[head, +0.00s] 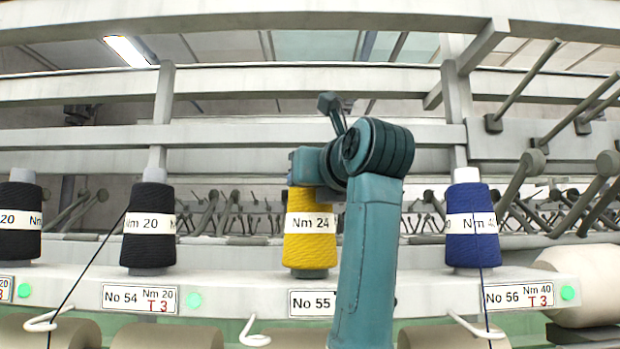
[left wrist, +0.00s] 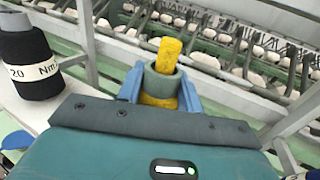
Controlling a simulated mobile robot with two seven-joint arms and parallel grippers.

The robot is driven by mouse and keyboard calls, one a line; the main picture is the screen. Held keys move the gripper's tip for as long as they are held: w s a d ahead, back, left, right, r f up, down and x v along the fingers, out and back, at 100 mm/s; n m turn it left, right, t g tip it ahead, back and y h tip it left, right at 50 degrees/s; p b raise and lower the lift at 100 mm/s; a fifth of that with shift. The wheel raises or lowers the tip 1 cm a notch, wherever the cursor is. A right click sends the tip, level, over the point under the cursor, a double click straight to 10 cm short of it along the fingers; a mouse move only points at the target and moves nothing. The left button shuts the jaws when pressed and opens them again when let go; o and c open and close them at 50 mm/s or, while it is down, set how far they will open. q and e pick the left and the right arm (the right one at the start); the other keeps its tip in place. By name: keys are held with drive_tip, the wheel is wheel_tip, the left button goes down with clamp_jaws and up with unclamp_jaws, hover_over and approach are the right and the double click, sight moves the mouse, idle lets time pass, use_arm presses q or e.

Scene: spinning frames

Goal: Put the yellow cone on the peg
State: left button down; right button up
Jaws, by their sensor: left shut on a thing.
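The yellow cone (head: 310,232) stands upright above the rail at plate No 55, its band reading Nm 24. Its grey foot is about level with the feet of the neighbouring cones. My left gripper (head: 306,168) is over its top; the fingertips are hidden in the head view. In the left wrist view two blue fingers (left wrist: 160,88) are shut on the cone's grey tube top (left wrist: 163,80), with yellow yarn below. A yellow rod-like piece (left wrist: 170,52) shows at the tube's mouth. The peg cannot be made out separately, nor whether the cone's foot touches the rail. My right gripper is not seen.
A black cone (head: 149,228) stands to the left at No 54, and a blue cone (head: 472,226) to the right at No 56. Another black cone (head: 19,225) is at the far left. Bare pegs on arms (head: 525,165) stick out at the right. White hooks (head: 255,339) line the front.

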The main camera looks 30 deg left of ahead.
use_arm(q)
drive_tip(key=c, duration=0.9)
unclamp_jaws()
drive_tip(key=shift+o, duration=0.2)
drive_tip(key=b+v, duration=0.3)
drive_tip(key=v, duration=1)
drive_tip(key=shift+d, duration=0.1)
